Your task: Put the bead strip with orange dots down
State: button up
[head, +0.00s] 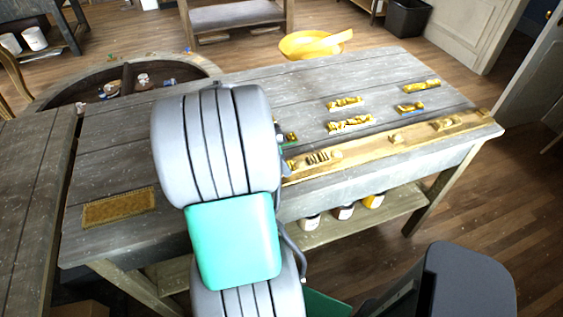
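Several small gilt carved pieces lie on the grey plank table (240,82). They include one at the back right (421,86), one just in front of it (410,107), and two left of these, one behind (345,102) and one in front (350,124). Orange dots cannot be made out on any of them, so I cannot tell which is the bead strip. My arm covers the middle of the table. My gripper is hidden behind it, and whether it holds anything does not show. A small gilt bit (291,136) peeks out at the arm's right edge.
A long gilt rail (365,147) with raised ornaments runs along the table's front edge. A flat gold mat (120,208) lies at the front left. Jars (343,211) stand on the lower shelf. Bare planks show at the back left.

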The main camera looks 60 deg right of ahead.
jog(key=shift+o, duration=1.1)
jog(key=v, duration=1.2)
jog(key=w+a+n+t, duration=0.3)
jog(key=w+a+n, duration=0.3)
jog(key=a+n, duration=0.25)
jog(key=w+a+n+t, duration=0.2)
jog(key=w+a+n, duration=0.55)
jog(key=a, duration=0.25)
jog(key=a+f+n+t+y, duration=0.2)
jog(key=a+n+y, duration=0.1)
jog(key=a+n, duration=0.8)
jog(key=s+a, duration=0.1)
jog(key=a, duration=0.4)
jog(key=shift+f+b, duration=0.35)
jog(key=shift+f, duration=0.05)
jog(key=shift+a, duration=0.1)
jog(key=shift+c, duration=0.3)
